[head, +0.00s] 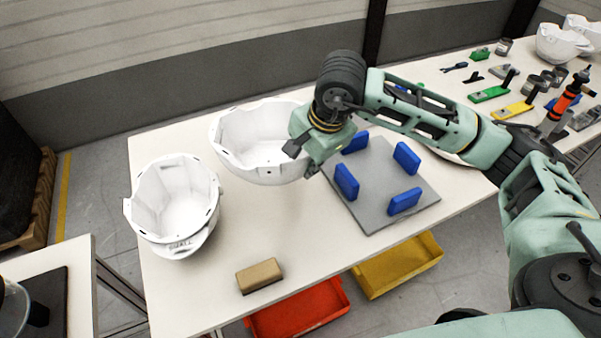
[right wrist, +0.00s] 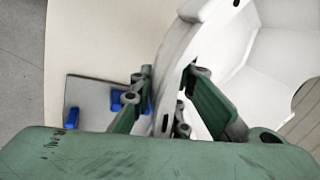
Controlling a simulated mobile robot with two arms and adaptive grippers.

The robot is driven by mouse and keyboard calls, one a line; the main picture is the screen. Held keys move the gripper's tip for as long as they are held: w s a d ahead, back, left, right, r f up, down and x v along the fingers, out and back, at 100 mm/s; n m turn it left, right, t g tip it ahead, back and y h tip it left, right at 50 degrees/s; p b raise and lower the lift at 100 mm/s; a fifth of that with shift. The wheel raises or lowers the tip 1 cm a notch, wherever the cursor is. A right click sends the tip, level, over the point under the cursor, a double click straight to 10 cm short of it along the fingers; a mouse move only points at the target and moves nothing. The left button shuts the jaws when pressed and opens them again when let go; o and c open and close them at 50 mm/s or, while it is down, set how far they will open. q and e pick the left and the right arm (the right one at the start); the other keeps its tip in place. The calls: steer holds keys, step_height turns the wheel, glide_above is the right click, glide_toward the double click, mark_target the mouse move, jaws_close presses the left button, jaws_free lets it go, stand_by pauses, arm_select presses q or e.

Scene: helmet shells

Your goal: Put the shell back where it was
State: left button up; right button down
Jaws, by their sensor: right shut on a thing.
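A white helmet shell (head: 262,150) hangs in my right gripper (head: 300,148), which is shut on its right rim. In the right wrist view the shell (right wrist: 240,50) fills the upper right, with its wall between the fingers of the gripper (right wrist: 168,105). In the head view the shell is left of the grey plate (head: 385,205) with several blue blocks (head: 346,181). A second white shell (head: 175,205) sits on the table at the left, open side up. The left gripper is not in view.
The white table (head: 225,275) has a tan block (head: 260,276) near its front edge. Red (head: 300,310) and yellow (head: 400,265) bins are below that edge. Tools and more white shells (head: 558,45) are at the far right. Bare table lies between the left shell and the plate.

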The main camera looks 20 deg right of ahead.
mark_target(302, 176)
steer(key=shift+w+a+f, duration=0.15)
steer(key=shift+w+a, duration=0.05)
steer(key=shift+a, duration=0.15)
steer(key=shift+f, duration=0.25)
step_height(302, 176, down, 4)
steer(key=shift+r+p, duration=0.15)
steer(key=shift+p, duration=0.55)
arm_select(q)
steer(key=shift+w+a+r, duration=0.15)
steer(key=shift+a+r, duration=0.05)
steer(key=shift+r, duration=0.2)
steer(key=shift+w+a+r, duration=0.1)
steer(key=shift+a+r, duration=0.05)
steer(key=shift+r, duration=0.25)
arm_select(e)
steer(key=shift+f+b, duration=0.6)
steer(key=shift+b, duration=0.3)
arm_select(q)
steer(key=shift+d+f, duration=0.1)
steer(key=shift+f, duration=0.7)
arm_select(e)
steer(key=c, duration=1.7)
jaws_free()
